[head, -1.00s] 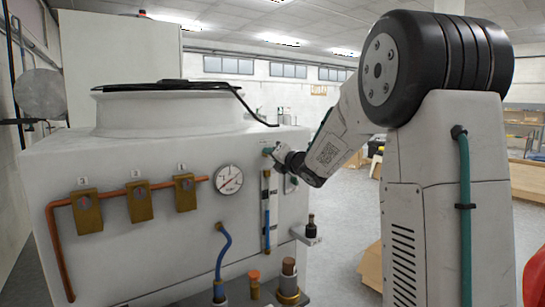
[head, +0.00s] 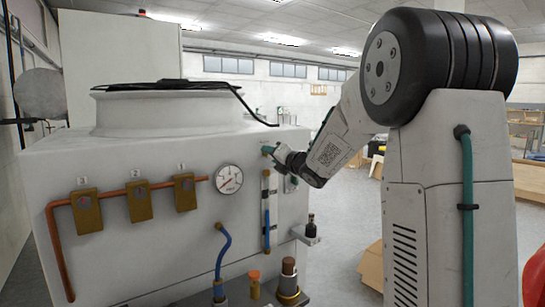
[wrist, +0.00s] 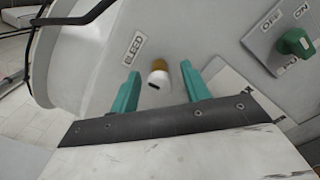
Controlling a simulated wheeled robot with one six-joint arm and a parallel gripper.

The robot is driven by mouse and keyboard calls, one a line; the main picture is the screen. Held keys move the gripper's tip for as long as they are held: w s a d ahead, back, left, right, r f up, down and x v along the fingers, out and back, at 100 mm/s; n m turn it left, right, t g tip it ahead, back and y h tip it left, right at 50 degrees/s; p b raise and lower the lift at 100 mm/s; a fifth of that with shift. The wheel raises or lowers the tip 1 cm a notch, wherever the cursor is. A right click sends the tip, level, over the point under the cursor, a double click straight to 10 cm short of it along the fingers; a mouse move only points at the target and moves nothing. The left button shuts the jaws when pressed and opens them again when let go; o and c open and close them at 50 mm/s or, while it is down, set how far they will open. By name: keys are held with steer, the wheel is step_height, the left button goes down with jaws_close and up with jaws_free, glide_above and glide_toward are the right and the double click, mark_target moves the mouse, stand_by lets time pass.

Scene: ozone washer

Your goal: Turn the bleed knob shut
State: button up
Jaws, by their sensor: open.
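The bleed knob (wrist: 158,79) shows in the wrist view as a small white cap with a dark slot on a brass-coloured stem. It sticks out of the washer's pale panel below the BLEED label (wrist: 133,49). My gripper (wrist: 160,82) is open, with one green finger on each side of the knob. A gap shows between the knob and each finger. In the head view my gripper (head: 272,152) is at the panel's upper right, above the clear sight tube (head: 266,215). The knob cannot be made out there.
A green ON/OFF switch (wrist: 294,42) sits to the right of the knob. A pressure gauge (head: 228,179), brass blocks (head: 140,202) and a copper pipe (head: 62,255) are on the washer's front. A black cable (wrist: 75,15) runs across the top left of the wrist view.

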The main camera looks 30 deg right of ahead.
steer(key=s, duration=0.7)
steer(key=shift+s, duration=0.2)
steer(key=shift+d, duration=0.15)
